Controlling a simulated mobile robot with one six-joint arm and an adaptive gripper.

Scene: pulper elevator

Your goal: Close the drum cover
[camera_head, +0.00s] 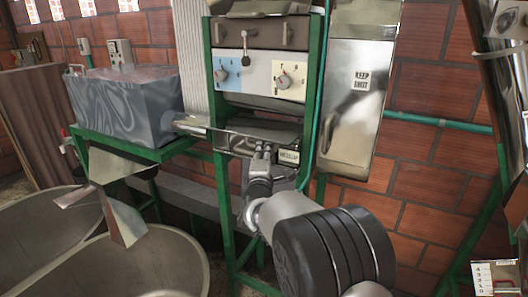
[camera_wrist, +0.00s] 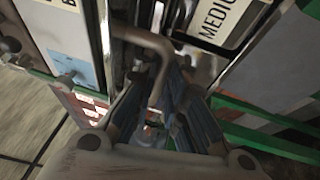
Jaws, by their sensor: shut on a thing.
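A shiny metal cover (camera_head: 270,128), which looks like the drum cover, sits in the green-framed machine below the control panel. My gripper (camera_head: 262,150) is at its lower front edge, reaching up from below. In the wrist view, a bent grey metal handle (camera_wrist: 150,42) runs down between the fingers of my gripper (camera_wrist: 157,108), which are shut on it. Whether the handle is fixed to the cover is hard to tell. The fingers and wrist hide part of the cover's front.
A panel with knobs (camera_head: 289,77) is above the cover. A "KEEP SHUT" door (camera_head: 358,105) hangs to the right, a grey tank (camera_head: 125,105) stands left, and large metal basins (camera_head: 140,265) lie lower left. Green frame posts (camera_head: 317,90) flank the work area.

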